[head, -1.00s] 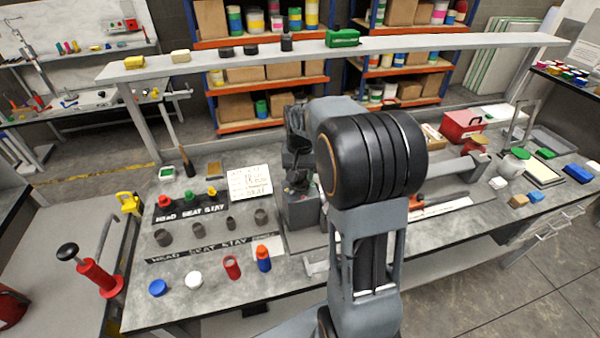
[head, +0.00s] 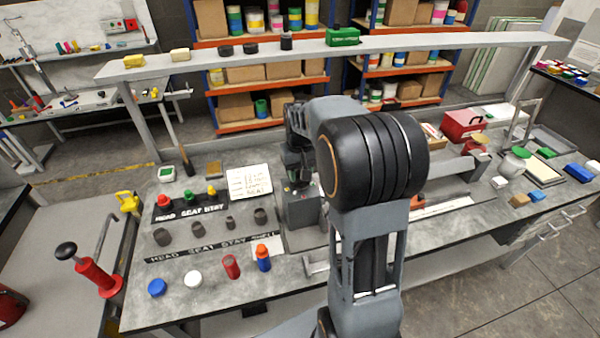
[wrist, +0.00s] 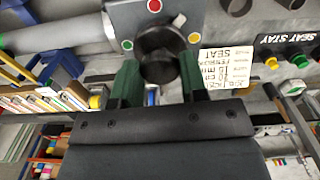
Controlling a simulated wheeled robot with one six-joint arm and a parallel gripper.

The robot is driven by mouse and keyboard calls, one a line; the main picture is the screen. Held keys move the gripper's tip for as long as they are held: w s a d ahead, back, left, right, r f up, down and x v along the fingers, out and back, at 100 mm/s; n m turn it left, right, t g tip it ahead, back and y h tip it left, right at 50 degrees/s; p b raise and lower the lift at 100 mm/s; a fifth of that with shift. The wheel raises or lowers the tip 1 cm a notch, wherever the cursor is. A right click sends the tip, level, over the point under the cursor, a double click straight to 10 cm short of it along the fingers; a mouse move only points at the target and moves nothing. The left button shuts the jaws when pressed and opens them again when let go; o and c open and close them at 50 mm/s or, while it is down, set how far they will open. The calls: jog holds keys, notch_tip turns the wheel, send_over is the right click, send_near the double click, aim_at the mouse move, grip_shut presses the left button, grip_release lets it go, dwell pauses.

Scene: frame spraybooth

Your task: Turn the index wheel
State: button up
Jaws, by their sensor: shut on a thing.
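The index wheel (wrist: 160,50) is a dark round knob on a grey plate (wrist: 119,18) with red, yellow and green dots around it. In the wrist view it sits between the two green fingers of my gripper (wrist: 158,72), which are closed on its sides. In the head view my gripper (head: 298,180) points down at the top of a grey box-like fixture (head: 304,210) on the bench. The wheel itself is mostly hidden there by my gripper and wrist.
Left of the fixture are a white note card (head: 249,183), several dark cups and coloured knobs with a label strip (head: 190,213). A blue bottle with an orange cap (head: 263,257) stands in front. A red box (head: 463,125) is at the right.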

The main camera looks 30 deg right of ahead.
jog(key=n, duration=0.4)
jog(key=shift+b, duration=0.3)
jog(key=shift+n, duration=2.2)
jog(key=o, duration=0.9)
notch_tip(320, 180, up, 14)
jog(key=shift+f+b, duration=0.1)
jog(key=shift+b, duration=0.5)
